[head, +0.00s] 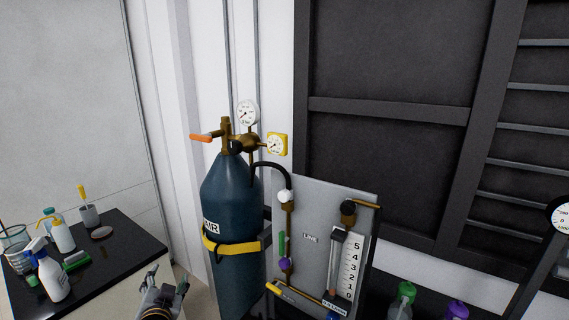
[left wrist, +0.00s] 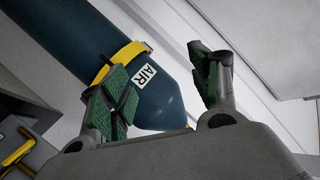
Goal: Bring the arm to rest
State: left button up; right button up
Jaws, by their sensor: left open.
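My left gripper (head: 168,281) shows at the bottom of the head view, between the black bench and the dark blue air cylinder (head: 232,190). In the left wrist view its green-padded fingers (left wrist: 164,85) are spread apart with nothing between them. The cylinder (left wrist: 165,100), with its AIR label and yellow strap, shows behind the fingers there. I cannot tell the exact gap between gripper and cylinder. Most of my left arm is cut off by the frame's lower edge. My right gripper is not in view.
A black bench (head: 110,262) at the left holds spray and wash bottles, beakers and a green brush. A grey gauge panel (head: 322,215) stands right of the cylinder, joined by a black hose. Green and purple-capped bottles (head: 404,298) stand at the lower right.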

pick_arm(q)
jog(key=s+d+f+g+h, duration=0.3)
jog(key=s+d+f+g, duration=0.2)
jog(key=s+f, duration=0.5)
jog(key=s+d+f+g+h, duration=0.2)
jog(key=s+d+f+g, duration=0.2)
jog(key=s+f+g, duration=0.5)
jog(key=s+f+t, duration=0.1)
jog(key=s+f, duration=0.2)
jog(key=f, duration=1.3)
jog(key=s+f+t, duration=0.1)
jog(key=s+f, duration=0.1)
jog(key=f, duration=1.5)
jog(key=s+a+f, duration=0.2)
jog(key=s+f, duration=0.7)
jog(key=s, duration=0.2)
jog(key=s+a+f+g, duration=0.1)
jog(key=s+a+f, duration=0.1)
jog(key=s+f, duration=0.8)
jog(key=shift+s, duration=0.65)
jog(key=shift+a, duration=0.1)
